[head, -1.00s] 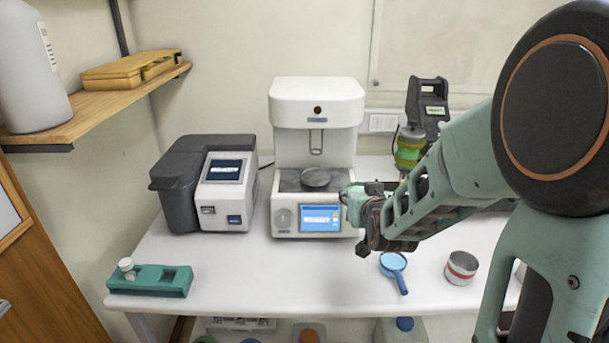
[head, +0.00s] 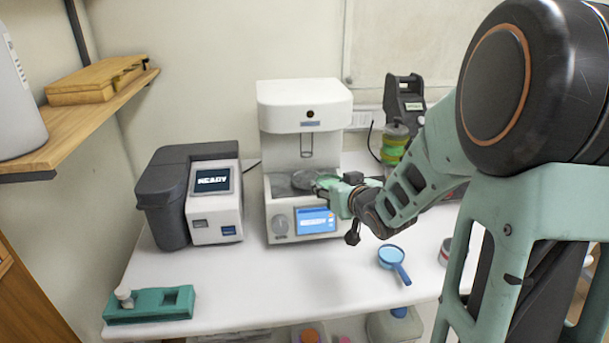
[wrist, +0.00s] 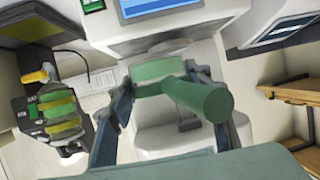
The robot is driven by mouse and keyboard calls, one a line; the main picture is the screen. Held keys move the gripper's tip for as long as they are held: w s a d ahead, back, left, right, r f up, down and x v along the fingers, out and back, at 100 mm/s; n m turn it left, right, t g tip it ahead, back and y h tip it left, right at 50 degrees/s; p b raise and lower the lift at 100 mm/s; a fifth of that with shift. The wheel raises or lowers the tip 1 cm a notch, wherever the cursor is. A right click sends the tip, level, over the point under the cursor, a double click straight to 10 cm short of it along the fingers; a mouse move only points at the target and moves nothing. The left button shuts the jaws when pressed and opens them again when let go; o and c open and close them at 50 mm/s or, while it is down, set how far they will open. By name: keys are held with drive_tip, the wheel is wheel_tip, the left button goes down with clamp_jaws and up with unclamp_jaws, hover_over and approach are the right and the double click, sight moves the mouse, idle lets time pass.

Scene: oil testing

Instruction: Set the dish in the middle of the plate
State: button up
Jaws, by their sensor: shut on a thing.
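The round grey plate (head: 302,180) is on the stand of the white tester (head: 306,118), below its hanging wire loop. It also shows in the wrist view (wrist: 168,46), partly covered. My gripper (wrist: 158,73) is shut on a green dish (wrist: 170,68) with a thick round handle (wrist: 205,98) pointing back toward the camera. In the head view, the dish (head: 324,184) is at the right side of the plate, partly hidden by my gripper (head: 337,194). I cannot tell whether the dish touches the plate.
A dark and white instrument (head: 205,200) stands left of the tester. A green stand (head: 150,306) with a white bottle is at the front left. A blue magnifier (head: 393,260) lies front right. A green-banded container (head: 396,145) stands behind. The front middle of the table is clear.

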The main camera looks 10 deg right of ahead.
drive_tip(key=s+d+n+y+p, duration=0.2)
drive_tip(key=s+d, duration=0.1)
drive_tip(key=y+p, duration=0.1)
drive_tip(key=p, duration=0.1)
approach(307, 179)
drive_tip(key=shift+n+g, duration=0.3)
drive_tip(key=w, duration=0.2)
drive_tip(key=w+a+r, duration=0.1)
drive_tip(key=w, duration=0.1)
drive_tip(key=w+a, duration=0.1)
drive_tip(key=w, duration=0.1)
drive_tip(key=shift+w+a+r, duration=0.1)
drive_tip(key=shift+r, duration=0.15)
drive_tip(key=w, duration=0.1)
drive_tip(key=w+a, duration=0.1)
drive_tip(key=shift+w, duration=0.3)
drive_tip(key=shift+f, duration=0.65)
drive_tip(key=shift+s+d+f, duration=0.1)
